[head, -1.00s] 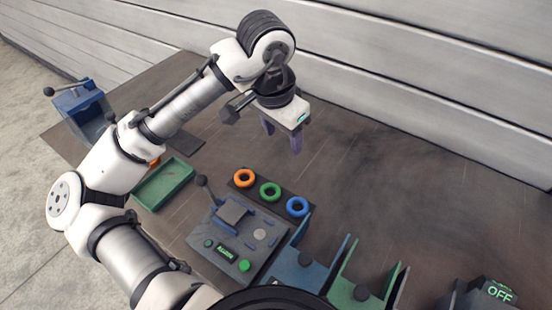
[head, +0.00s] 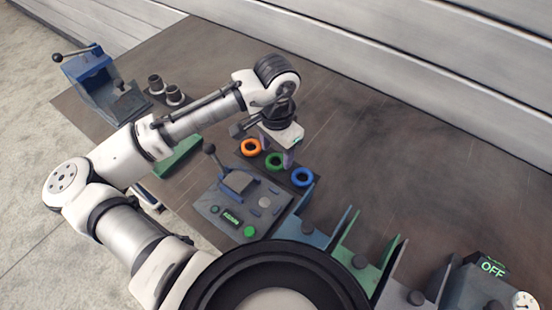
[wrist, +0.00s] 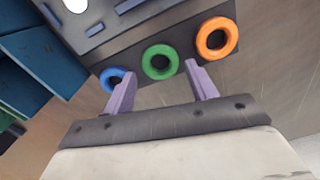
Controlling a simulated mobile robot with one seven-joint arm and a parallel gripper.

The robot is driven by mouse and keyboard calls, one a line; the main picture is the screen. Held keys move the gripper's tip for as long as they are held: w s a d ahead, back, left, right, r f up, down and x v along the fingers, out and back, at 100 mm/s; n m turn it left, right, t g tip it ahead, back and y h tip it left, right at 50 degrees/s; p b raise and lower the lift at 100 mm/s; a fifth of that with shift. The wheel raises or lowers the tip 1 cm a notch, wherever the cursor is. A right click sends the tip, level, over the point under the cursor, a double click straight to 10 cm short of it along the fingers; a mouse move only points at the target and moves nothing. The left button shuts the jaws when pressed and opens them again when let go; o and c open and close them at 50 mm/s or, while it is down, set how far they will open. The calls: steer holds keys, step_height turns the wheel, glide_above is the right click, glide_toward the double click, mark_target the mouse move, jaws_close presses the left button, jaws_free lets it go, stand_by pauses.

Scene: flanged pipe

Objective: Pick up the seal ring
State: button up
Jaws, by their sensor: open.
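Three seal rings sit in a row on a dark strip: an orange ring (head: 243,148), a green ring (head: 267,164) and a blue ring (head: 302,185). My gripper (head: 284,156) is open and empty over the row. In the wrist view, its two lilac fingers (wrist: 158,78) point toward the rings. The green ring (wrist: 146,63) lies ahead between the fingertips, the orange ring (wrist: 229,47) beyond the right finger. The blue ring (wrist: 105,78) is partly hidden by the left finger. I see no finger touching a ring for certain.
A grey control panel (head: 215,205) with a lever and green button stands beside the rings. Blue and green bins (head: 352,262) are at its right. A blue lever device (head: 90,75) and two dark cylinders (head: 155,85) are at the far left. The table behind the rings is clear.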

mark_target(276, 160)
steer(key=shift+f, duration=1.3)
steer(key=c, duration=0.7)
steer(key=shift+c, duration=0.2)
steer(key=shift+r, duration=0.15)
step_height(276, 160, up, 23)
steer(key=p, duration=0.1)
steer(key=shift+f+p, duration=0.2)
steer(key=shift+p, duration=0.1)
